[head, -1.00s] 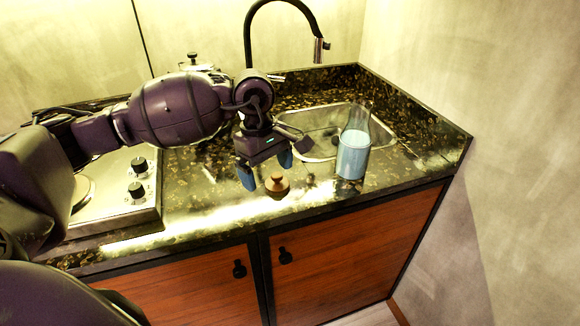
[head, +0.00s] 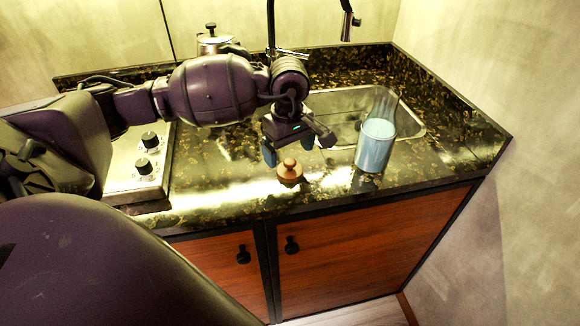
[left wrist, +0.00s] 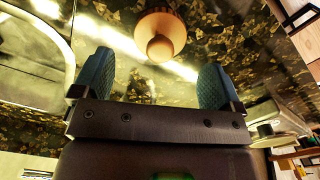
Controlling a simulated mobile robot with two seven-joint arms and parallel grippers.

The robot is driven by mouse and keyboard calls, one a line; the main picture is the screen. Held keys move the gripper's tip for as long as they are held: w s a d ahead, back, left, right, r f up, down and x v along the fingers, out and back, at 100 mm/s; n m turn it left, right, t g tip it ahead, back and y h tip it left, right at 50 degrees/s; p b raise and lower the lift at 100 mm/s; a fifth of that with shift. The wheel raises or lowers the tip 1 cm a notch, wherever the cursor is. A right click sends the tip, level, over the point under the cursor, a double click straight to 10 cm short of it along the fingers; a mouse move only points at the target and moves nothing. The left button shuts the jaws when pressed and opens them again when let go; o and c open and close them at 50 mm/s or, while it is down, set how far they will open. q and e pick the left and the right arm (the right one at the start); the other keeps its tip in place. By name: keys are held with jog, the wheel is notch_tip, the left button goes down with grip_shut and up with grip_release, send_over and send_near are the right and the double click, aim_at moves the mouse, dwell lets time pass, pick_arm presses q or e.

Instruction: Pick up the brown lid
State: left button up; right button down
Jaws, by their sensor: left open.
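The brown lid (head: 290,172) is a small round disc with a knob on top. It lies on the dark speckled counter near its front edge. My left gripper (head: 288,155) is open and empty, just behind the lid in the head view. In the left wrist view the lid (left wrist: 160,34) shows beyond and between the two blue fingertips (left wrist: 155,80), apart from them. My right gripper is not in view.
A glass bottle with pale contents (head: 375,145) stands to the right of the lid. The sink (head: 345,103) is behind, with a black tap (head: 347,25). A stove (head: 140,165) and a metal pot (head: 213,42) are at the left. Counter around the lid is clear.

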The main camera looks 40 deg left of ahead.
aim_at(289, 161)
pick_arm(q)
notch_tip(289, 161, down, 4)
jog(key=shift+d+f, duration=0.1)
jog(key=shift+f, duration=0.15)
